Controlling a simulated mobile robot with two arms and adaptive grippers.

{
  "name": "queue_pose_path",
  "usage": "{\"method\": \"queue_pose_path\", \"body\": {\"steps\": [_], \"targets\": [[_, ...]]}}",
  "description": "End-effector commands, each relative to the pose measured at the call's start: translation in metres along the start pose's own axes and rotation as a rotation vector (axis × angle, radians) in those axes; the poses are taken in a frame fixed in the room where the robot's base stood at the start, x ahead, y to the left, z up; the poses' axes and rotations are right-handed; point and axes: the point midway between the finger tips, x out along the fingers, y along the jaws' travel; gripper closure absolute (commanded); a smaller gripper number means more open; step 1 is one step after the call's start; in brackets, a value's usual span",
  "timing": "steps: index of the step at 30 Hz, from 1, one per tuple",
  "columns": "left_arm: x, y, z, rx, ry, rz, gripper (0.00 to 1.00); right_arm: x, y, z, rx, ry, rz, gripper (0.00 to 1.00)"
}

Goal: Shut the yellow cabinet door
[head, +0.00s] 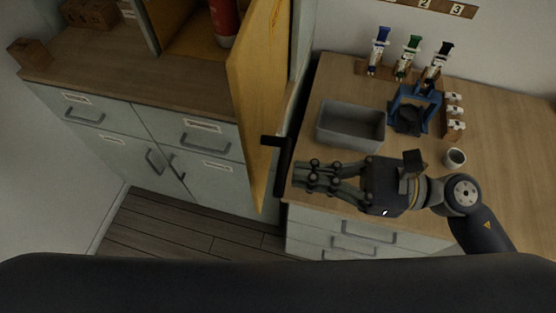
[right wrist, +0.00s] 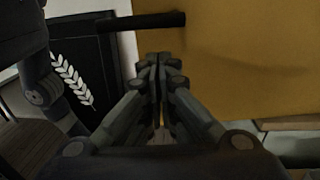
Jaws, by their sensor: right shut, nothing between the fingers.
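The yellow cabinet door (head: 257,100) stands wide open in the head view, swung out toward me from the cabinet. Its black handle (head: 283,160) sticks out on the right side, near the door's lower free edge. My right gripper (head: 298,174) is shut and empty, its fingertips just right of the handle. In the right wrist view the door (right wrist: 245,60) fills the upper right, with a dark handle bar (right wrist: 150,22) above the fingers of the right gripper (right wrist: 158,62). I cannot tell whether the fingers touch the door or handle. My left gripper is not in view.
A red cylinder (head: 224,20) stands inside the open cabinet. A grey bin (head: 351,125), a blue stand (head: 412,108) and a small cup (head: 455,157) are on the right counter. The left counter (head: 130,72) is mostly clear; floor (head: 170,225) shows below.

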Motion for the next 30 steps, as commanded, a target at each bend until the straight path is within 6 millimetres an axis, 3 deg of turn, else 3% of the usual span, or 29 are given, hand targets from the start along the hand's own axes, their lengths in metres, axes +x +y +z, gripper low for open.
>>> {"method": "queue_pose_path", "body": {"steps": [4,10,18,30], "targets": [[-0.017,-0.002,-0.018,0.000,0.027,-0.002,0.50,0.023,0.000,0.006,0.001,-0.004,0.000,1.00],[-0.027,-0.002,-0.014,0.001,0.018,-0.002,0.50,0.044,0.000,0.003,0.001,-0.002,0.000,1.00],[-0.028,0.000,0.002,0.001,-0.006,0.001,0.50,0.051,0.000,0.000,0.000,0.000,0.001,1.00],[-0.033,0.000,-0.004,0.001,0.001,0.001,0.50,0.058,-0.004,0.003,0.000,-0.003,-0.019,1.00]]}}
